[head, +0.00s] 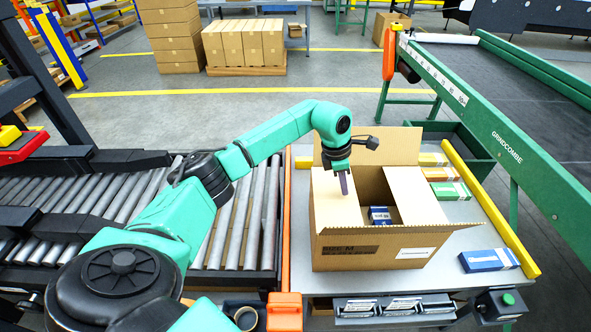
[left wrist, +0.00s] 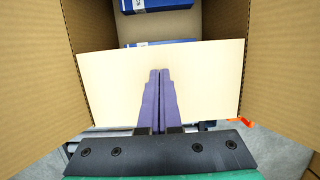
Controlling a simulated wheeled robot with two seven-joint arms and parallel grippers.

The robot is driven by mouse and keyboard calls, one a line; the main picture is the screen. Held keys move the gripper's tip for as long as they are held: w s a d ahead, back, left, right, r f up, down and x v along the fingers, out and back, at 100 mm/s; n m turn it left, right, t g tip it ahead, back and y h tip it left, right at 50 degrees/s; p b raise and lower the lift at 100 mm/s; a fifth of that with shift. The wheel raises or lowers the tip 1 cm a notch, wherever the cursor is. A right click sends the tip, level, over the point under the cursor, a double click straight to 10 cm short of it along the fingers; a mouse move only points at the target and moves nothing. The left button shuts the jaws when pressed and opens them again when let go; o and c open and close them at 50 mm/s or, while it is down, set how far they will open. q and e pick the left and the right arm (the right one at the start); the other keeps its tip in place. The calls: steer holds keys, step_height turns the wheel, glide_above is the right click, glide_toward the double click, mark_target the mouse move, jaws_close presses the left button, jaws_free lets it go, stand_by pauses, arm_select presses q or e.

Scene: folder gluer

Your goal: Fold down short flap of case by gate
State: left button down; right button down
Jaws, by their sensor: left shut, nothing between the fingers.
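The open case (head: 345,255) stands on the table, its far long flap (head: 400,145) upright. The short flap by the gate (head: 328,197) is a pale panel leaning in over the left part of the opening. It also shows in the left wrist view (left wrist: 105,85), between brown cardboard sides. My left gripper (head: 344,190) is shut and empty, pointing down at this flap; its purple fingers (left wrist: 160,75) overlap it in the left wrist view. I cannot tell whether they touch. The opposite short flap (head: 415,195) is pale too. A blue carton (head: 380,215) lies inside. My right gripper is out of view.
The orange gate bar (head: 287,215) runs between the roller conveyor (head: 235,225) and the table. Cartons lie right of the case, including a blue one (head: 488,260) near a yellow rail (head: 500,220). A green-framed belt conveyor (head: 500,135) stands at right.

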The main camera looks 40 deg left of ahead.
arm_select(q)
steer(key=w+d+p+v, duration=0.1)
steer(key=p+v, duration=0.5)
steer(key=v, duration=0.2)
steer(key=shift+d+r, duration=0.25)
steer(key=shift+r, duration=0.35)
stand_by(0.9)
